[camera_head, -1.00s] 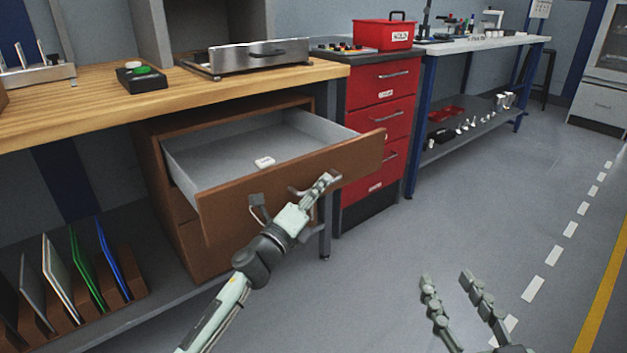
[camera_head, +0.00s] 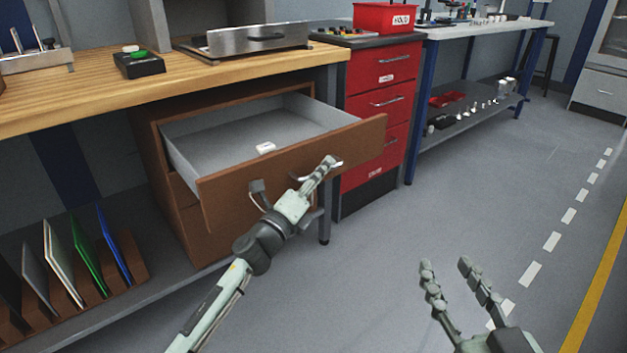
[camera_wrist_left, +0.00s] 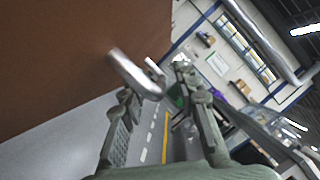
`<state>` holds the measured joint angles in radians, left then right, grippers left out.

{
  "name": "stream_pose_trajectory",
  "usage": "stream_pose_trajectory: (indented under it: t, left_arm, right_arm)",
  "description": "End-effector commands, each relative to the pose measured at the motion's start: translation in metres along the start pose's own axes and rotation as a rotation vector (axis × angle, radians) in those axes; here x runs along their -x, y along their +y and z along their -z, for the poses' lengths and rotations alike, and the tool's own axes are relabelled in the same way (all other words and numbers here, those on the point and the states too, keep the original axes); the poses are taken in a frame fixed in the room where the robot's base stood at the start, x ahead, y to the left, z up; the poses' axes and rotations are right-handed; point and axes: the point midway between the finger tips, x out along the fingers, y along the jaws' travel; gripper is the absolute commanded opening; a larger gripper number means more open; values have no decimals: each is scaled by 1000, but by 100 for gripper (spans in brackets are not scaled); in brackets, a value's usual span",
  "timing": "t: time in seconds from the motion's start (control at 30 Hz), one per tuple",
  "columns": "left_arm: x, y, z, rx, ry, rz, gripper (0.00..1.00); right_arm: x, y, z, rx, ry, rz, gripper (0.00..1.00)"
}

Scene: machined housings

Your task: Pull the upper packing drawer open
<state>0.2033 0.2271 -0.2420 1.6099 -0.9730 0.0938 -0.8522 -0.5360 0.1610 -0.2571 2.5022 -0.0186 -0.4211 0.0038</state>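The upper packing drawer (camera_head: 290,163) is brown-fronted with a grey inside and stands well out of its wooden cabinet under the bench. A small white item (camera_head: 265,147) lies in it. My left gripper (camera_head: 328,165) is at the metal bar handle on the drawer front. In the left wrist view the handle (camera_wrist_left: 135,75) reaches between the spread fingers of the left gripper (camera_wrist_left: 155,85). A gap shows beside the bar, and firm contact cannot be told. My right gripper (camera_head: 445,265) is open and empty over the floor at the lower right.
A red drawer unit (camera_head: 375,110) stands close to the right of the open drawer. A wooden workbench (camera_head: 90,95) is above it. A rack with several coloured panels (camera_head: 88,262) is at the lower left. The grey floor (camera_head: 480,200) in front is clear.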

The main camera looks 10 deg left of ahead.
Motion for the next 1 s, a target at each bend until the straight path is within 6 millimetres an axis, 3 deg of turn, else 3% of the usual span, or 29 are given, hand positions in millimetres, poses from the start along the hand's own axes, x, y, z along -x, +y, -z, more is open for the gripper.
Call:
stream_pose_trajectory:
  t: [0.6, 1.0]
  left_arm:
    - [108, 1, 0, 2, 0, -3, 31]
    - [118, 0, 0, -1, 0, -1, 31]
  right_arm:
    - [0, 0, 0, 0, 1, -1, 40]
    - [0, 0, 0, 0, 1, -1, 40]
